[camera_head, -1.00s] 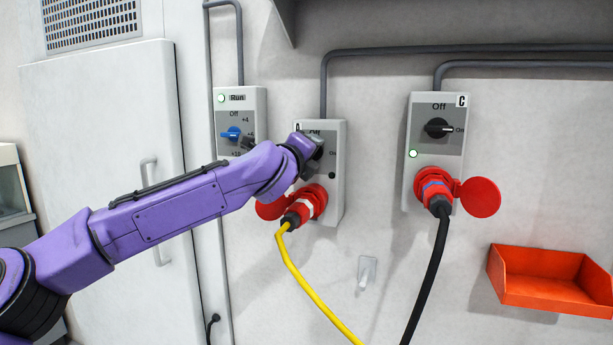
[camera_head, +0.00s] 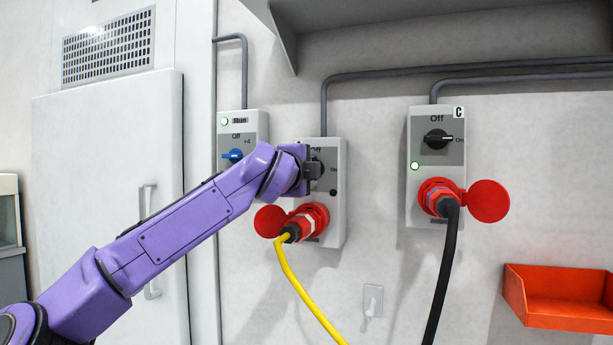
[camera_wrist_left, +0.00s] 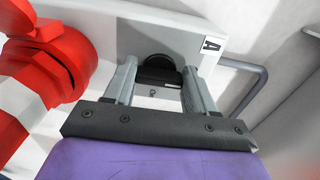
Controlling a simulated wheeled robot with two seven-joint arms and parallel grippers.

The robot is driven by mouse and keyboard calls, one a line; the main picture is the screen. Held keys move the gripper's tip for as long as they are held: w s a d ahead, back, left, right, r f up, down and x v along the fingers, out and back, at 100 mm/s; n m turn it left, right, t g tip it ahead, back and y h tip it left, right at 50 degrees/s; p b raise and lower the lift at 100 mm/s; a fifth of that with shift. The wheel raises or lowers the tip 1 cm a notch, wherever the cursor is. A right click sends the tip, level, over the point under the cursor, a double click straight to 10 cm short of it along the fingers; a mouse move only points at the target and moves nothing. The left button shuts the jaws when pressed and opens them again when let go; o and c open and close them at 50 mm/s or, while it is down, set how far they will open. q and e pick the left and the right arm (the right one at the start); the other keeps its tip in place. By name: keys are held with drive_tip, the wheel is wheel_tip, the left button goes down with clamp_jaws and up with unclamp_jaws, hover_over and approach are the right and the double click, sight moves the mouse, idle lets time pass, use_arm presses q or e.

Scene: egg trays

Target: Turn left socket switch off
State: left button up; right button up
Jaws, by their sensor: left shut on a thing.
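The left socket box (camera_head: 327,225) is on the wall, with a yellow cable in its red plug (camera_head: 303,226). Its small lamp (camera_head: 333,192) looks dark. My left gripper (camera_head: 316,170) is at the switch on the upper part of this box and hides most of it. In the left wrist view, the gripper's two fingers (camera_wrist_left: 159,85) are on either side of the black switch knob (camera_wrist_left: 157,68), shut on it. The letter A label (camera_wrist_left: 211,45) is beside it. The knob's exact pointing direction is hard to tell. My right gripper is not in view.
A box labelled C (camera_head: 436,180) stands to the right, with a lit green lamp, a black knob and a black cable (camera_head: 443,270). A box with a blue knob (camera_head: 233,155) is on the left. An orange bin (camera_head: 560,298) hangs lower right.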

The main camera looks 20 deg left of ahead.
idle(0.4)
use_arm(q)
drive_tip(key=o, duration=1)
drive_tip(key=shift+o, duration=0.2)
drive_tip(key=s+b, duration=0.3)
drive_tip(key=s, duration=0.7)
drive_tip(key=shift+a+f+b, duration=0.1)
drive_tip(key=shift+a+b, duration=0.05)
drive_tip(key=shift+b, duration=0.15)
drive_tip(key=shift+s, duration=0.25)
